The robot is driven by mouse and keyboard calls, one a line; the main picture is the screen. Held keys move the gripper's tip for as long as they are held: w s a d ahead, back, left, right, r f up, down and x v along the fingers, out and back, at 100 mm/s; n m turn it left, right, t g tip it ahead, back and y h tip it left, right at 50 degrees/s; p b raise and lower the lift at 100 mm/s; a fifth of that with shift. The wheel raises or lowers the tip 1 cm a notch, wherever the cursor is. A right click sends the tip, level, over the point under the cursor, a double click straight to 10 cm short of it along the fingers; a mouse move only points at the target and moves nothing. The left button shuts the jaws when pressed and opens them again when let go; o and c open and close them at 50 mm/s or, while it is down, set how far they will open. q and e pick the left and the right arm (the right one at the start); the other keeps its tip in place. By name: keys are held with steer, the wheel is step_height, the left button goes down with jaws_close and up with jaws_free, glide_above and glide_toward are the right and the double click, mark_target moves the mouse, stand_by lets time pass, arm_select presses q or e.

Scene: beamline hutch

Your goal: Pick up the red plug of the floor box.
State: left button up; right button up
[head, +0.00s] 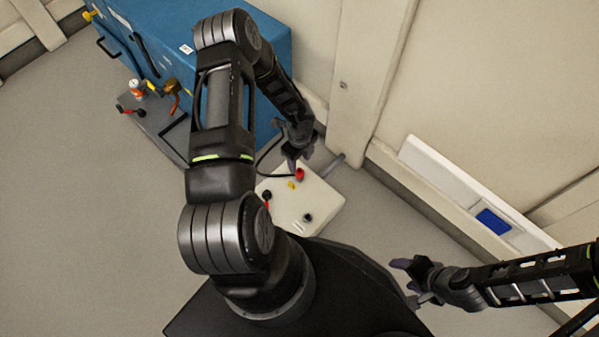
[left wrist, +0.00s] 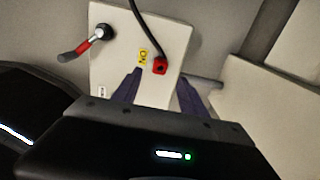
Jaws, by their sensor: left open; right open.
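The white floor box (head: 312,205) stands on the floor below my left arm. The red plug (head: 300,174) sits on its top near the back edge, with a black cable running from it. My right gripper (head: 400,281) is open and empty, off to the right of the box.
A red-handled lever (left wrist: 82,46) and a black knob (head: 307,217) are on the box. A blue cabinet (head: 270,55) stands behind to the left, with a grey tray of small items (head: 150,122) before it. A wall post (head: 365,90) rises behind. Floor at left is clear.

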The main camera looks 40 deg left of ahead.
mark_target(300, 171)
arm_select(q)
steer(key=shift+f+b, duration=0.5)
steer(key=shift+f, duration=0.8)
step_height(300, 171, down, 5)
steer(key=b, duration=0.3)
steer(key=shift+f, duration=0.15)
steer(key=shift+c, duration=0.5)
jaws_close()
